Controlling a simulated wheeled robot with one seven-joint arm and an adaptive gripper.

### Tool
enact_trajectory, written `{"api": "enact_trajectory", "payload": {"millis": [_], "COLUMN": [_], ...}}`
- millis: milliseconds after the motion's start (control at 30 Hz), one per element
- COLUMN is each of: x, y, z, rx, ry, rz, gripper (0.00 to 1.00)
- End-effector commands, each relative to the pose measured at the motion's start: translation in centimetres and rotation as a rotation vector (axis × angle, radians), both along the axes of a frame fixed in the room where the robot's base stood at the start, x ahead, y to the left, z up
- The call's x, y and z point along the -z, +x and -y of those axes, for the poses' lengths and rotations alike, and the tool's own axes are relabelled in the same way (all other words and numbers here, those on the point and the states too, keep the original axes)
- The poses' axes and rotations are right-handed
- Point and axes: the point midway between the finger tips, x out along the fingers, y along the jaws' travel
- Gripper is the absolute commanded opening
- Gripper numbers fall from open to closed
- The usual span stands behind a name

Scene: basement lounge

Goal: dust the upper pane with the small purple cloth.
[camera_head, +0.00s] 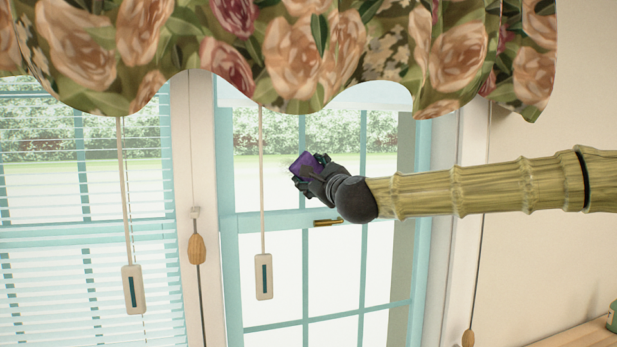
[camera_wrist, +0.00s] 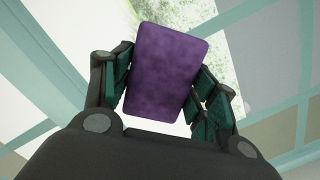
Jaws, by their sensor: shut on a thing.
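The small purple cloth (camera_head: 303,166) looks like a flat rounded block between the fingers of my gripper (camera_head: 312,172). In the wrist view the purple cloth (camera_wrist: 164,70) fills the space between the two dark green finger pads, and my gripper (camera_wrist: 165,85) is shut on it. The upper pane (camera_head: 340,135) is the glass above the teal middle rail in the right-hand window. My gripper holds the cloth in front of this pane, above the rail. I cannot tell whether the cloth touches the glass.
A floral valance (camera_head: 300,50) hangs over the window top. A cord with a white pull (camera_head: 263,276) hangs left of my gripper. A brass latch (camera_head: 328,223) sits on the rail just below. Blinds (camera_head: 80,230) cover the left window. A wooden surface (camera_head: 580,337) is at lower right.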

Motion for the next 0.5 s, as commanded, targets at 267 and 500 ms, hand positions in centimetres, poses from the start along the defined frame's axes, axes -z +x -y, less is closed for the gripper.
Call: {"api": "enact_trajectory", "payload": {"millis": [267,500], "x": [0.1,0.1], "y": [0.5,0.8], "z": [1.9,2.4], "rx": [0.001,0.001], "ry": [0.000,0.000], "rz": [0.001,0.001], "gripper": [0.39,0.39]}}
